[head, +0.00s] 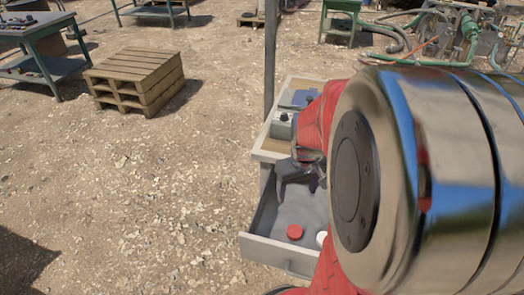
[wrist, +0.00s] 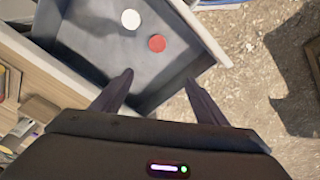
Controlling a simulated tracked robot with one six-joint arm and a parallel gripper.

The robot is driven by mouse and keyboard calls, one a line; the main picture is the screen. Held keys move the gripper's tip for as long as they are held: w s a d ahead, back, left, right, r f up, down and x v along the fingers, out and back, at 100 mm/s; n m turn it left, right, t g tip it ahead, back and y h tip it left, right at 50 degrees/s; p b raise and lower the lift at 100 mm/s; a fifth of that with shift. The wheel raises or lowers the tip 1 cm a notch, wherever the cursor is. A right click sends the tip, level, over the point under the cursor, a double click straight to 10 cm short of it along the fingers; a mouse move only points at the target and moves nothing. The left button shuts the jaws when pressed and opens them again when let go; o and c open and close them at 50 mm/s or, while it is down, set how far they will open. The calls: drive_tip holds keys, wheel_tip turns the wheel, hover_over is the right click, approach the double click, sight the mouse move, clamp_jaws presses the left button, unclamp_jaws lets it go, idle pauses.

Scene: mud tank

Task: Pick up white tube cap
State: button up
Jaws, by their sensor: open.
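The white tube cap (wrist: 131,19) lies flat on the floor of an open grey drawer (wrist: 95,60). A red cap (wrist: 157,43) lies beside it, a small gap apart. In the head view the white cap (head: 321,238) is partly hidden by my arm, and the red cap (head: 295,232) is to its left. My gripper (wrist: 158,84) is open and empty, its two dark fingers spread near the drawer's edge. In the head view my gripper (head: 296,182) hangs above the back part of the drawer. Neither finger touches a cap.
The drawer's front panel (head: 275,254) and side walls stand around the caps. The workbench top (head: 268,146) with a small grey box (head: 282,125) is behind the drawer. A pole (head: 270,60) rises beside it. Wooden pallets (head: 137,75) stand left; gravel between is open.

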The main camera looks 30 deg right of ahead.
drive_tip(key=s+d+f, duration=0.3)
drive_tip(key=d+f, duration=0.2)
drive_tip(key=s+d+f+m+g+y, duration=0.1)
drive_tip(key=s+d+f, duration=0.2)
drive_tip(key=d+f, duration=0.2)
drive_tip(key=shift+s+f+m+g, duration=0.25)
drive_tip(key=shift+f+m+g, duration=0.05)
drive_tip(key=shift+f, duration=0.45)
drive_tip(key=shift+f, duration=4.25)
drive_tip(key=shift+s+d+f, duration=0.1)
drive_tip(key=shift+d+f, duration=0.05)
drive_tip(key=shift+f, duration=1.2)
drive_tip(key=shift+s+d+f, duration=0.1)
drive_tip(key=shift+f, duration=1.2)
drive_tip(key=shift+c, duration=0.2)
